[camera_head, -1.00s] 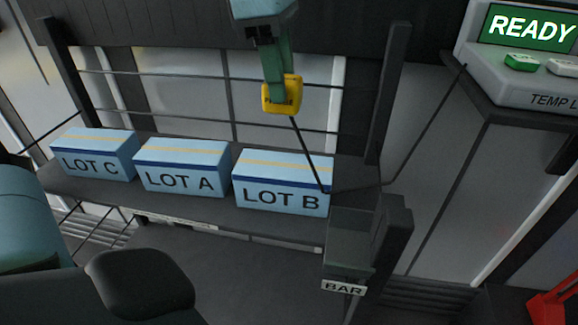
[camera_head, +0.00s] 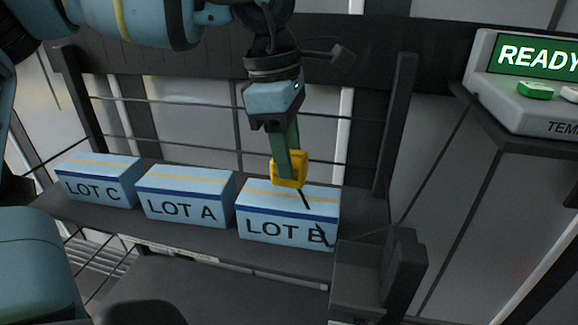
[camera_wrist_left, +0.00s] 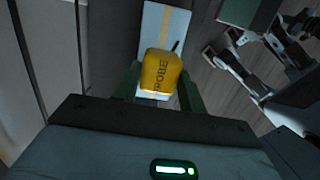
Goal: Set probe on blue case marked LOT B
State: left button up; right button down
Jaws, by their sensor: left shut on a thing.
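The yellow probe (camera_head: 289,169) is held in my left gripper (camera_head: 288,160), which points down and is shut on it. The probe is over the top of the blue case marked LOT B (camera_head: 287,227); whether it touches the top I cannot tell.
Blue cases LOT A (camera_head: 184,209) and LOT C (camera_head: 95,189) stand to the left on the same dark shelf (camera_head: 200,238). A dark holder (camera_head: 365,275) stands at the right end. A console with a green READY screen (camera_head: 535,56) is at the upper right.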

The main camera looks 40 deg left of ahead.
pick_arm(q)
notch_tip(320, 180, down, 3)
jog(key=shift+r, duration=0.2)
jog(key=shift+f+b, duration=0.2)
jog(key=shift+b, duration=0.15)
jog(key=o, duration=1.1)
jog(key=shift+c, duration=0.2)
pick_arm(e)
jog(key=shift+w+f, duration=0.4)
jog(key=shift+w, duration=0.05)
pick_arm(q)
jog(key=shift+r, duration=0.15)
pick_arm(e)
jog(key=shift+s, duration=0.2)
